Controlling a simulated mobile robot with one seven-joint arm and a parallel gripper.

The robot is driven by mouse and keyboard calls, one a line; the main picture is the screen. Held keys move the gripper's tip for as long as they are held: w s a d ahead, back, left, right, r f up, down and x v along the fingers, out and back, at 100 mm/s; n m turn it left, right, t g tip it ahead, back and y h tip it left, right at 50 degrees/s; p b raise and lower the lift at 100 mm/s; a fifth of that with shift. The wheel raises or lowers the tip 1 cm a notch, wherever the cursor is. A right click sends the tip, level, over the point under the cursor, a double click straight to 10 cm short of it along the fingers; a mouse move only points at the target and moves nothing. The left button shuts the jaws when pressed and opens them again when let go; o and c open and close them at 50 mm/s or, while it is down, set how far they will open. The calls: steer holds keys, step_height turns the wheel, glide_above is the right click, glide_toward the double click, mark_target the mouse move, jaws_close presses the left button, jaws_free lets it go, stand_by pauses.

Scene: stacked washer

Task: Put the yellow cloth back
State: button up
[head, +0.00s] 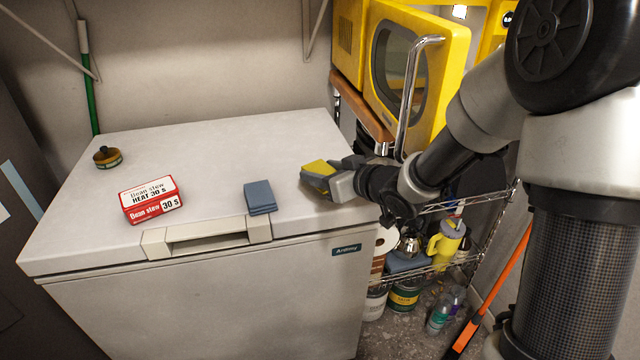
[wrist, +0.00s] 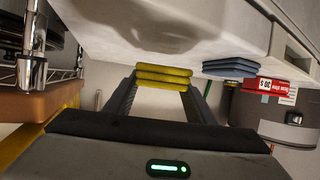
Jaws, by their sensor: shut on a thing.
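The folded yellow cloth (head: 318,168) is at the right part of the white chest freezer's lid (head: 220,150). My gripper (head: 336,180) reaches in from the right and is shut on it. In the wrist view the folded yellow layers (wrist: 163,77) sit between the two fingertips (wrist: 163,88), with a shadow on the white lid beside them. I cannot tell whether the cloth touches the lid or is just above it. A folded blue-grey cloth (head: 259,195) lies on the lid near the front edge, left of my gripper.
A red "Bean stew" box (head: 151,199) and an open tin (head: 107,157) stand on the lid's left. A wire shelf (head: 445,265) with bottles and tins is at the right. The lid's middle is clear.

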steer(key=shift+w+a, duration=0.4)
steer(key=shift+w, duration=0.1)
steer(key=shift+f+b, duration=0.9)
steer(key=shift+f, duration=0.8)
steer(key=shift+f, duration=0.1)
steer(key=shift+f, duration=0.15)
steer(key=o, duration=1)
steer(key=shift+o, duration=0.2)
steer(key=shift+d+r, duration=0.1)
steer(key=shift+r, duration=0.3)
steer(key=p+v, duration=0.2)
steer(key=v, duration=0.5)
steer(key=shift+s+d+f, duration=0.1)
steer(key=shift+s, duration=0.15)
